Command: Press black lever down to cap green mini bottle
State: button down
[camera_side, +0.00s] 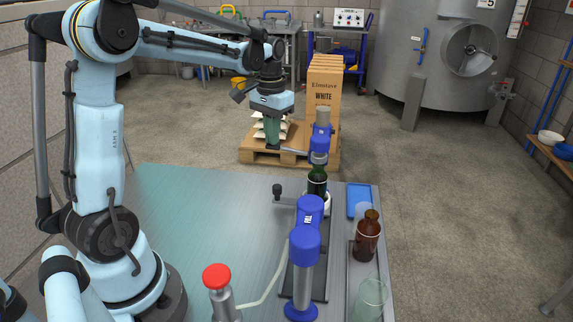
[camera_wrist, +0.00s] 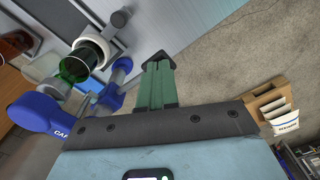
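The blue capper head (camera_side: 319,142) stands at the table's far end; it also shows in the wrist view (camera_wrist: 38,113). The green mini bottle (camera_side: 317,184) stands upright below it. A thin bar, apparently the lever (camera_side: 294,151), runs left from the capper head toward my fingertips. Any black end there blends with my dark fingertips, so contact is unclear. My gripper (camera_side: 272,146) is above the table's far edge, left of the capper; its green fingers (camera_wrist: 165,82) are together.
A blue filler (camera_side: 306,243) and a red-topped device (camera_side: 217,278) stand nearer. A black knob (camera_side: 277,188) sticks out left of the bottle. A brown bottle (camera_side: 367,240) and a clear bottle (camera_side: 371,297) stand at right. The table's left part is clear. Cartons (camera_side: 324,88) stand on a pallet behind.

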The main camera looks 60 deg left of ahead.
jog(key=shift+w+d+f, duration=0.15)
jog(key=shift+f, duration=0.9)
dwell(1.8)
jog(key=shift+r, duration=4.5)
jog(key=shift+d, duration=0.2)
jog(key=s+d+f+m+t, duration=0.1)
jog(key=s+d+f+t, duration=0.2)
jog(key=s+d, duration=0.2)
jog(key=s+d+f+m+t, duration=0.2)
jog(key=s+d+f+t, duration=0.1)
jog(key=d, duration=0.7)
jog(key=shift+s+d+f+t, duration=0.4)
jog(key=shift+s+t, duration=0.2)
jog(key=shift+s, duration=0.4)
